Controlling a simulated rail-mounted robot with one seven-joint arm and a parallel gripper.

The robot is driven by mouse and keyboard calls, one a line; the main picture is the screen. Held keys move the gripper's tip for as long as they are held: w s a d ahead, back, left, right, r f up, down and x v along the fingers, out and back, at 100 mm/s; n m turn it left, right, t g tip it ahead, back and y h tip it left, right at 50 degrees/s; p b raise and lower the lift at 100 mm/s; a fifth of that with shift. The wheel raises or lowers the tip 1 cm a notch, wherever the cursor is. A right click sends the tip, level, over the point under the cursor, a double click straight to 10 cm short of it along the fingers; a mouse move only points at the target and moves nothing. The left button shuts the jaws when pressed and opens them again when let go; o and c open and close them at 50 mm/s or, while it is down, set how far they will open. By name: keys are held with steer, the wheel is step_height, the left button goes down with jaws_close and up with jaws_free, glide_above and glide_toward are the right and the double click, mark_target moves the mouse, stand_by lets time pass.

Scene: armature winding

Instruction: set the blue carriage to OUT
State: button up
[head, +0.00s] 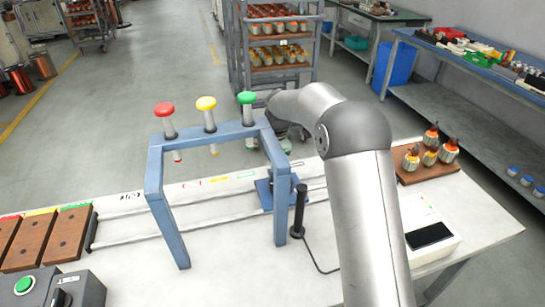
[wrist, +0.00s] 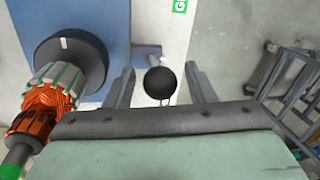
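The blue carriage (head: 263,187) sits on the rails behind the right leg of the blue frame and is partly hidden by it. In the wrist view the blue carriage (wrist: 105,22) fills the upper left and bears an armature (wrist: 55,90) with copper windings and a black disc. A round black knob (wrist: 160,84) shows beside the carriage's right edge. My gripper (wrist: 161,86) is open, with one finger on each side of the knob and visible gaps to both. In the head view my arm hides the gripper.
The blue frame (head: 212,133) holds red, yellow and green plungers over the rails. A black upright post (head: 298,212) with a cable stands right of the frame. A wooden tray (head: 436,172) of armatures and a white box (head: 428,243) lie to the right.

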steer(key=shift+r, duration=0.1)
steer(key=r, duration=0.2)
steer(key=s+r, duration=0.1)
steer(key=r, duration=0.4)
steer(key=shift+s+d+r, duration=0.1)
steer(key=shift+s+d, duration=0.05)
steer(key=shift+d, duration=0.2)
steer(key=shift+d, duration=0.1)
